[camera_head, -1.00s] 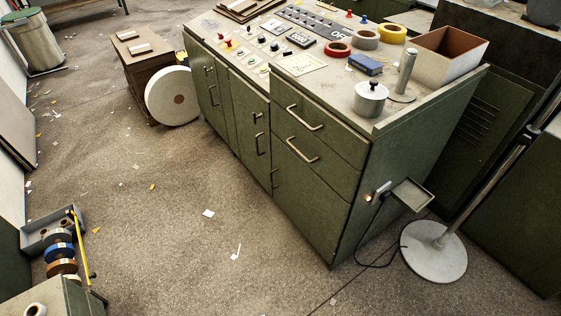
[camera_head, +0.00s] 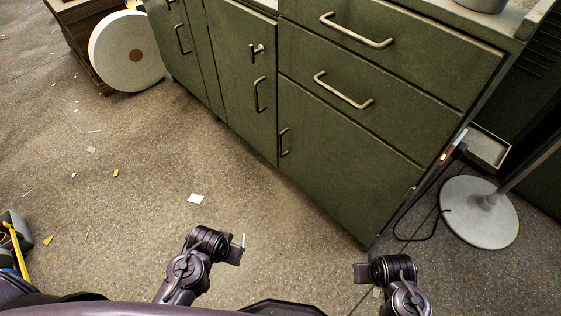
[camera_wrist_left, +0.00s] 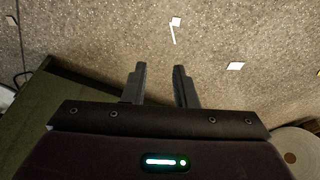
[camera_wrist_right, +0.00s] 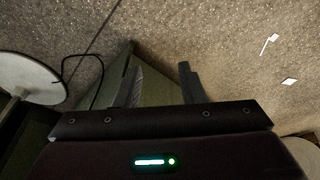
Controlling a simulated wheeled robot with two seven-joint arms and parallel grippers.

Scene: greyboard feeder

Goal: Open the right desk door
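The green desk (camera_head: 265,18) stands ahead in the head view. Its right door (camera_head: 335,165) is the lower right panel, below two drawers, and it is closed flush. The door's upright handle (camera_head: 284,141) is on its left edge. My left gripper (camera_head: 238,252) is low over the floor in front of the desk. In the left wrist view its fingers (camera_wrist_left: 159,80) are apart and empty. My right gripper (camera_head: 361,272) is below the desk's right front corner, clear of the door. In the right wrist view its fingers (camera_wrist_right: 160,82) are apart with nothing between them.
A round lamp or stand base (camera_head: 480,212) and a black cable (camera_head: 418,238) lie right of the desk. A small tray (camera_head: 487,148) juts from the desk's side. A big white roll (camera_head: 112,50) is at the upper left. The floor before the desk is mostly clear.

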